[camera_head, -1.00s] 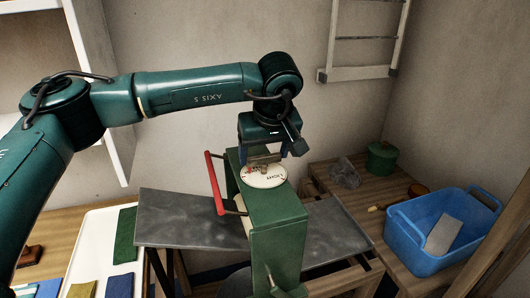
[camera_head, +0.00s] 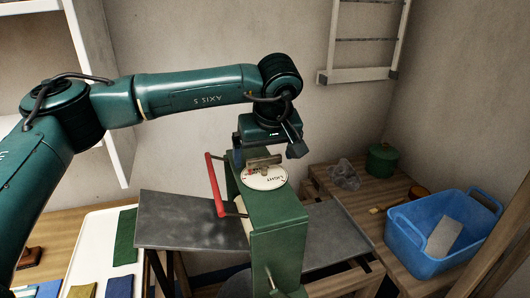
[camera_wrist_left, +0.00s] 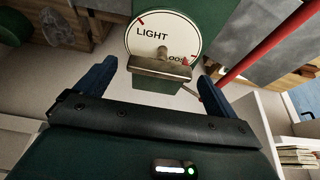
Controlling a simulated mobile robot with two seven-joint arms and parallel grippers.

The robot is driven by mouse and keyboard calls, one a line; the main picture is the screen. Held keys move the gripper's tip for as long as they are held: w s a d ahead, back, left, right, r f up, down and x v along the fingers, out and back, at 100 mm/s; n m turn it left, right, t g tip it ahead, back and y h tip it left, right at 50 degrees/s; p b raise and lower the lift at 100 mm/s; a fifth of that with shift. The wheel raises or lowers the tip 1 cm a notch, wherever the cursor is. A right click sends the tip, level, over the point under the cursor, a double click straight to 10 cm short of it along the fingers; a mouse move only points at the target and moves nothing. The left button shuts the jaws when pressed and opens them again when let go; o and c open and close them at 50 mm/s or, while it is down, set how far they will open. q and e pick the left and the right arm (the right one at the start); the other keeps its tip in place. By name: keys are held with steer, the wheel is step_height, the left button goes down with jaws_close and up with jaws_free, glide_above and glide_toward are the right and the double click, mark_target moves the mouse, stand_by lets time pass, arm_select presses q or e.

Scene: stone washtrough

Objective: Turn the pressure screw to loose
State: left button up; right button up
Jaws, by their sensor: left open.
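The pressure screw has a metal cross-bar handle (camera_head: 265,161) over a round white dial (camera_head: 265,178) on top of the green press (camera_head: 280,222). In the left wrist view the dial (camera_wrist_left: 150,34) reads LIGHT and, partly covered, LOOSE, with red marks. The handle (camera_wrist_left: 160,68) lies across the dial's near edge, its right end close to the LOOSE lettering. My left gripper (camera_head: 264,152) is over the dial, pointing down. Its blue fingers (camera_wrist_left: 155,80) are open, one on each side of the handle, with visible gaps. My right gripper is not in view.
A red lever handle (camera_head: 214,183) stands on the press's left side. A grey slab (camera_head: 185,222) extends under the press. A blue tub (camera_head: 415,235) and a green pot (camera_head: 381,159) stand on the wooden bench at the right. A white tray (camera_head: 100,240) lies at the left.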

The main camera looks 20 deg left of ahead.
arm_select(q)
steer(key=b+v, duration=0.1)
steer(key=v, duration=1.2)
steer(key=shift+s+b, duration=0.15)
steer(key=shift+b, duration=0.25)
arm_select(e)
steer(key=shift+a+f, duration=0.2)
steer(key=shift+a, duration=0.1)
